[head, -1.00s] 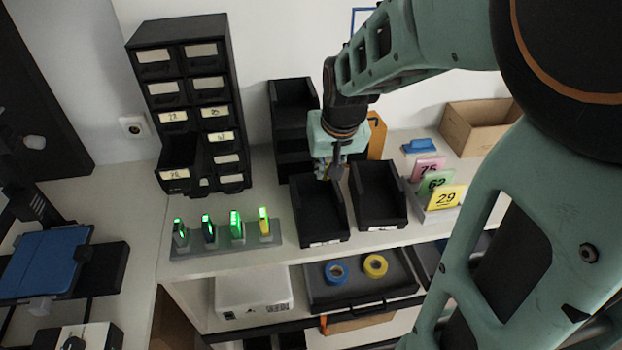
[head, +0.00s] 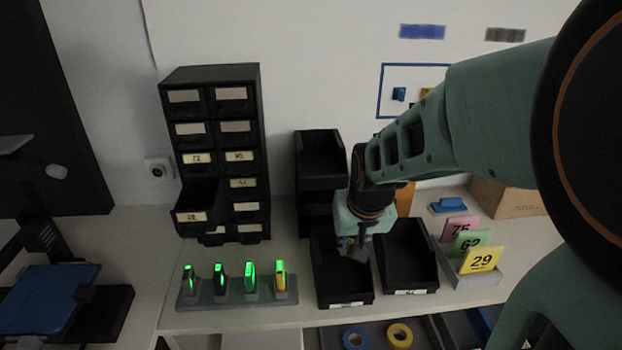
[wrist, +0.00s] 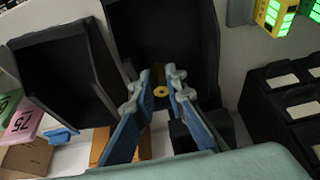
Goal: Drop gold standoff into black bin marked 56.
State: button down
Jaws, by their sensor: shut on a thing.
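The gold standoff (wrist: 160,89) is a small yellow-gold piece between my gripper's fingertips (wrist: 155,86) in the wrist view. My gripper is shut on it. In the head view my gripper (head: 355,248) points down over the left of two front black bins (head: 333,288), near its right wall; the standoff cannot be made out there. That bin also shows beyond the fingertips in the wrist view (wrist: 190,45). The right black bin (head: 418,268) stands beside it and shows at the left in the wrist view (wrist: 60,75). Both front labels are too small to read.
Stacked black bins (head: 320,160) stand behind. A black drawer cabinet (head: 215,78) has one drawer (head: 190,217) pulled out. A grey rack (head: 240,296) holds several green-lit devices. Number cards, including yellow 29 (head: 481,259), and a cardboard box (head: 505,198) are at the right.

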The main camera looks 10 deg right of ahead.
jog(key=c, duration=1.8)
grip_release()
jog(key=shift+c, duration=0.2)
jog(key=shift+r, duration=0.15)
